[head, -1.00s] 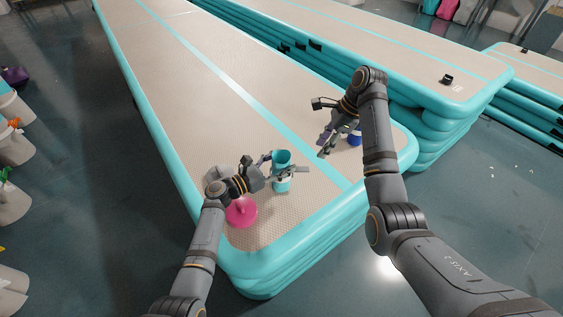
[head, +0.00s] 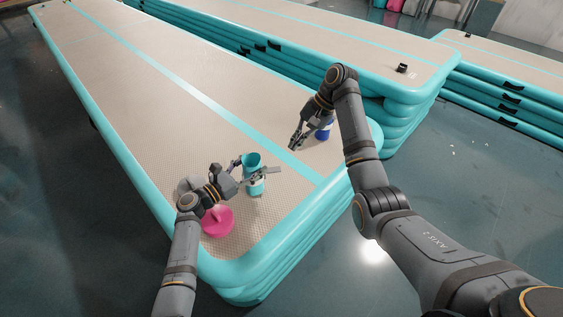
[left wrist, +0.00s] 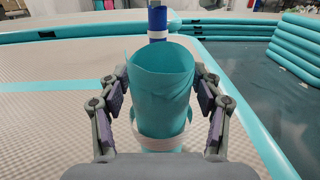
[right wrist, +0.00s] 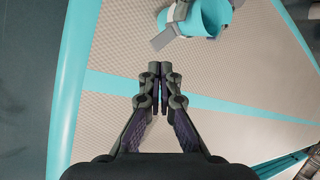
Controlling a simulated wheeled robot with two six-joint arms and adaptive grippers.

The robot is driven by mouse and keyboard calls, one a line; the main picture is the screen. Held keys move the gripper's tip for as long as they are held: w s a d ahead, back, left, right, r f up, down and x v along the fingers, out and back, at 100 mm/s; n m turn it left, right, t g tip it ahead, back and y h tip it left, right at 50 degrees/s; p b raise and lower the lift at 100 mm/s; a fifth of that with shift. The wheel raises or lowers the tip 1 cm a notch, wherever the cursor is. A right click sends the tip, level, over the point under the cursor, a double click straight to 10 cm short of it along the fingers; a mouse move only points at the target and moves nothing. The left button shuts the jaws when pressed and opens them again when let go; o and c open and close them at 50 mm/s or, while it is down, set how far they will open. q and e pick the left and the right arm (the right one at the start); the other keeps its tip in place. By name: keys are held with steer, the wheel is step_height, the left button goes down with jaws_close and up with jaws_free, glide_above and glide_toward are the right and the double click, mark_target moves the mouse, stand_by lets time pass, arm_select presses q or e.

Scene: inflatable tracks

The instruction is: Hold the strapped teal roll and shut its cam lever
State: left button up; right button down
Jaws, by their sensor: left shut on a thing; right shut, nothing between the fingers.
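The teal roll (head: 252,160) stands upright on the mat near its front end. In the left wrist view the roll (left wrist: 160,95) shows an open top and a white band (left wrist: 155,142) low around it. My left gripper (left wrist: 160,105) is shut on the roll, one finger on each side. A flat grey bar (head: 272,169), apparently the cam lever, sticks out to the right of the roll. It also shows in the right wrist view (right wrist: 163,38). My right gripper (head: 293,147) is shut and empty, above the mat right of the roll, its fingertips (right wrist: 158,70) apart from the bar.
The beige mat (head: 140,90) has teal edges and a teal stripe. A pink object (head: 218,222) stands close to my left wrist. A blue object (head: 324,132) is beside my right gripper. A stacked track (head: 400,110) lies behind on the right.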

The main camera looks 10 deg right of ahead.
steer(key=d+n+y, duration=0.1)
steer(key=n, duration=0.7)
steer(key=d+r+n+y, duration=0.1)
steer(key=n, duration=0.7)
steer(key=d+r+n+y, duration=0.1)
steer(key=n, duration=0.7)
steer(key=shift+d+r, duration=0.25)
steer(key=shift+d, duration=0.05)
glide_above(275, 169)
steer(key=d, duration=0.3)
step_height(275, 169, down, 7)
step_height(275, 169, down, 3)
steer(key=shift+r, duration=0.1)
steer(key=shift+f, duration=0.6)
